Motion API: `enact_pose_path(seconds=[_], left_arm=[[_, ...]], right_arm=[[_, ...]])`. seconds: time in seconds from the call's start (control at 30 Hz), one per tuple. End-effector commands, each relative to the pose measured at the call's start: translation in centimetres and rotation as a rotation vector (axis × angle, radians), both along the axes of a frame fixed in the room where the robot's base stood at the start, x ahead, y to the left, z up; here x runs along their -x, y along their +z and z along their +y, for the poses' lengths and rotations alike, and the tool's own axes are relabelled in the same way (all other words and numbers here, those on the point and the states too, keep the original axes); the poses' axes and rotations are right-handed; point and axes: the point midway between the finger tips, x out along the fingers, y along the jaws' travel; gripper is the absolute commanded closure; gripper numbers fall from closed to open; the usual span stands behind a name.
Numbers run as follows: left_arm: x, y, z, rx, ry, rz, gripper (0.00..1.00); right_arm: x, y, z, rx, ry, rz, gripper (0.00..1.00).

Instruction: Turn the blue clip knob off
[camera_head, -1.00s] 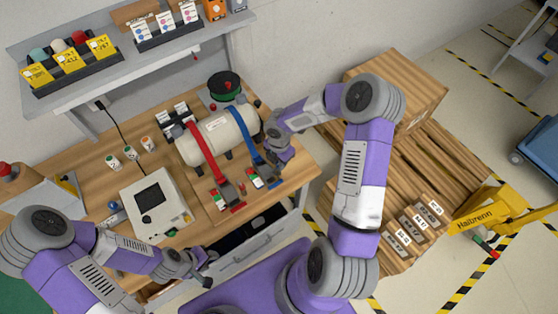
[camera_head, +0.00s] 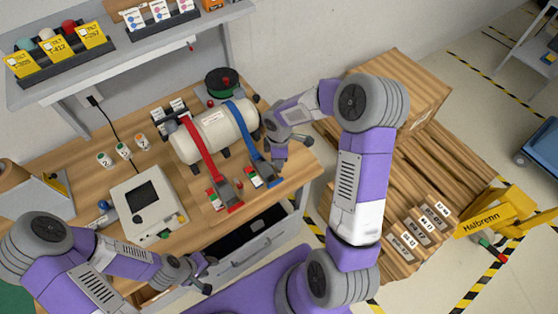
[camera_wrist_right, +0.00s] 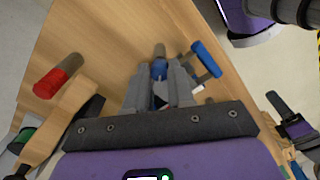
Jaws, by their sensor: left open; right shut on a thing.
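A white cylinder (camera_head: 204,134) lies on the wooden bench with a red strap (camera_head: 200,150) and a blue strap (camera_head: 242,130) across it. The blue strap runs down to a grey clip with a blue bar (camera_head: 276,182) near the bench's front right. My right gripper (camera_head: 277,161) is at this clip. In the right wrist view its fingers (camera_wrist_right: 160,82) are shut on the blue clip knob (camera_wrist_right: 158,69), mostly hidden between them. A blue bar (camera_wrist_right: 206,59) shows just to the right. My left gripper (camera_head: 203,272) is open and empty in front of the bench.
A beige device (camera_head: 150,205) with a dark screen stands left of the red clip (camera_head: 228,192). A drawer (camera_head: 250,247) stands open below the bench's front edge. Stacked boxes (camera_head: 420,85) stand right.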

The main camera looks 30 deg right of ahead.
Motion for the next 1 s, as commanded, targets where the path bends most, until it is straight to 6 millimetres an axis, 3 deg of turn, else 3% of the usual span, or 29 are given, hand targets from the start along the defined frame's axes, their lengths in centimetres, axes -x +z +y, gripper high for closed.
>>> enact_pose_path(seconds=[0.5, 1.0], left_arm=[[0.0, -3.2, 0.0, 0.0, 0.0, 0.0, 0.57], [0.0, -4.3, 0.0, 0.0, 0.0, 0.0, 0.57]], right_arm=[[-0.1, -0.1, 0.0, 0.001, -0.462, -0.003, 1.0], [-0.1, 0.0, 0.0, 0.0, -0.686, -0.002, 1.0]])
